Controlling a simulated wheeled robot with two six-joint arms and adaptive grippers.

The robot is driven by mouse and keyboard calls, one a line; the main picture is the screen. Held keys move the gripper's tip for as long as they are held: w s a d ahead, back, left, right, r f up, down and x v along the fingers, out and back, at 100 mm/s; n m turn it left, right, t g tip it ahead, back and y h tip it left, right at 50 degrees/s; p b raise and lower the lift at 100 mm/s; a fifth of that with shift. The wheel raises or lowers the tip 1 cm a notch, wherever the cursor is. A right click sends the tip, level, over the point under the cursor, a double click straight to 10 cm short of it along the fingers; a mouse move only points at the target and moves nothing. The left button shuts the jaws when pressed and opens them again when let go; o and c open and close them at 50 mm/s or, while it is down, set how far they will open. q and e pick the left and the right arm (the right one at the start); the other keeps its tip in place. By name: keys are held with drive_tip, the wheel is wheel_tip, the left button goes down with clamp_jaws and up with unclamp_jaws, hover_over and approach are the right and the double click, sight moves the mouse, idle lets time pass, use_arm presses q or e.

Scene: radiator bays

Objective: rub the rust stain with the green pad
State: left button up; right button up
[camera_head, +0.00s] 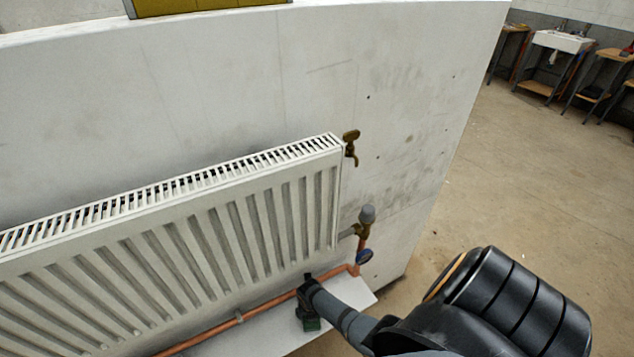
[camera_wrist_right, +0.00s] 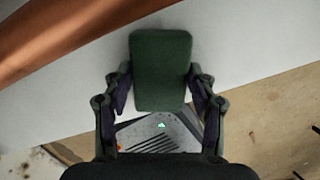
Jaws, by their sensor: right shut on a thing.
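My right gripper (camera_head: 308,308) reaches in from the lower right in the head view, in front of the radiator's lower right end. It is shut on the green pad (camera_head: 312,324). In the right wrist view the dark green pad (camera_wrist_right: 160,70) sits between the two fingers (camera_wrist_right: 160,88), with its broad face toward the camera. The pad appears over the white board; I cannot tell whether it touches it. I cannot make out a rust stain in either view. My left gripper is not in view.
A white ribbed radiator (camera_head: 200,240) fills the left. A copper pipe (camera_head: 275,303) runs below it, above a white board (camera_head: 352,290).

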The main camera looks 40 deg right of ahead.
drive_tip(key=shift+w+a, duration=0.2)
drive_tip(key=shift+a, duration=0.75)
drive_tip(key=shift+w+a, duration=0.15)
drive_tip(key=shift+a, duration=0.8)
wheel_tip(320, 180, up, 6)
drive_tip(key=p, duration=0.6)
drive_tip(key=shift+p, duration=0.3)
drive_tip(key=shift+d+r, duration=0.1)
drive_tip(key=shift+r, duration=0.05)
